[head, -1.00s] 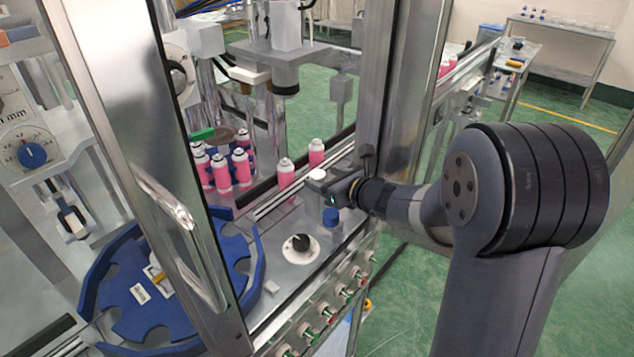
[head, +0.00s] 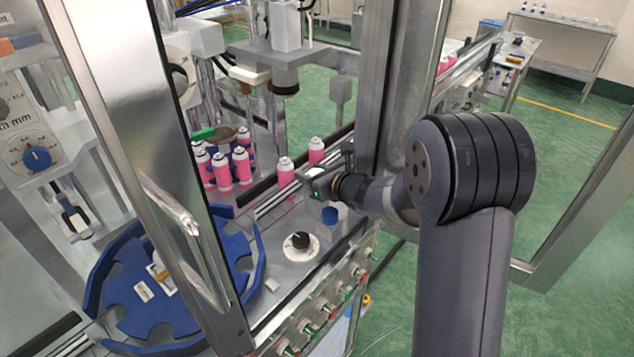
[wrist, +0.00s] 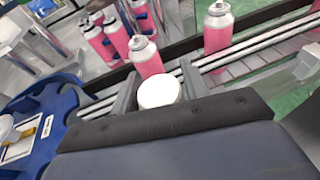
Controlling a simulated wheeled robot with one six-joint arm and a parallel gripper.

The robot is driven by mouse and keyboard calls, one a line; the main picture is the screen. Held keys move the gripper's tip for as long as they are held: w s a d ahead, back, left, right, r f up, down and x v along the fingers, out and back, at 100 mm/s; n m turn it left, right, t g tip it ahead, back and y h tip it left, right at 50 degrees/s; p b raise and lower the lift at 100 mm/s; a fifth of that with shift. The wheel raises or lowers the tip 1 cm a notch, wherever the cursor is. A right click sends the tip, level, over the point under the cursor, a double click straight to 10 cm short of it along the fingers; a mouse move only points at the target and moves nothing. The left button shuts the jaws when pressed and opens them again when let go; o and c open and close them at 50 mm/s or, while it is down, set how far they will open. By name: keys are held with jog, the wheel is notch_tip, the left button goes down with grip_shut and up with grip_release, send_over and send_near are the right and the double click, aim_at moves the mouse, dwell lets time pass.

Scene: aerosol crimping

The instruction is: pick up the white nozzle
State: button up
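The white nozzle (wrist: 158,93) shows a round white top in the wrist view. It is between the two fingers of my gripper (wrist: 159,88), one on its left and one on its right. The fingers look open around it, with little room on each side; I cannot tell whether either touches it. In the head view my gripper (head: 318,182) is over the machine's front ledge, near the conveyor rail, and hides most of the nozzle.
Pink cans (head: 286,171) stand behind the gripper along the rail (head: 272,203), with several more to the left. A metal door post (head: 382,85) is close behind the arm. A blue star wheel (head: 128,292) lies left.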

aim_at(315, 170)
jog(key=c, duration=0.7)
jog(key=shift+r, duration=0.1)
jog(key=shift+r, duration=0.4)
jog(key=r, duration=0.2)
jog(key=shift+s+d+r+b, duration=0.25)
jog(key=shift+d+r+b, duration=0.05)
jog(key=shift+b, duration=0.1)
jog(key=s+d+b, duration=0.3)
jog(key=s+d, duration=0.8)
jog(key=s, duration=0.2)
jog(key=shift+s+d, duration=0.1)
